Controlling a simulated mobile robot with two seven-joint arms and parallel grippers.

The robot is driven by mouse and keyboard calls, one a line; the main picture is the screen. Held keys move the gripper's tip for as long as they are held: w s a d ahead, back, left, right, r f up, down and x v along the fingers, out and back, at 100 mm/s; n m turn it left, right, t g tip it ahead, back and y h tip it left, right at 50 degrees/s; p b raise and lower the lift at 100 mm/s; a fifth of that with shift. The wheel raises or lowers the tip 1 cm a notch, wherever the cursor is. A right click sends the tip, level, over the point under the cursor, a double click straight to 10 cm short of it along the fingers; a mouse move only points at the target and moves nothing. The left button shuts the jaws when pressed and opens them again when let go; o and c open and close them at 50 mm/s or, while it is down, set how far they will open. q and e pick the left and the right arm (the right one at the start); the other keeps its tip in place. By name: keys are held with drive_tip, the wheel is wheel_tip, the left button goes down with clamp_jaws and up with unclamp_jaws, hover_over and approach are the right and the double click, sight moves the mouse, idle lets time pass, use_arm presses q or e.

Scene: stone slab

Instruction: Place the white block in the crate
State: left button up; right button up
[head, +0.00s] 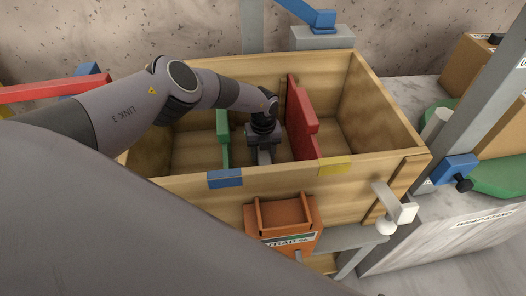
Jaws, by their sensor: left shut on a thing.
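The wooden crate (290,182) stands open in the middle of the head view. A green divider (223,136) and a red divider (301,118) split its inside. My left gripper (264,157) reaches down into the middle compartment, between the two dividers. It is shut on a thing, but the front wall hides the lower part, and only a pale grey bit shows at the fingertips. I cannot make out clearly whether this is the white block. My right gripper is not in view.
The crate's front rim carries blue tape (225,179) and yellow tape (334,165). An orange bin (283,222) hangs at the front. A white bracket (397,207) juts out at the crate's right front corner. A grey post (470,110) stands to the right.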

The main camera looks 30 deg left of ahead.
use_arm(q)
drive_tip(key=o, duration=1.1)
drive_tip(key=shift+f, duration=0.1)
drive_tip(key=shift+r+p, duration=2.65)
drive_tip(key=shift+r, duration=3.5)
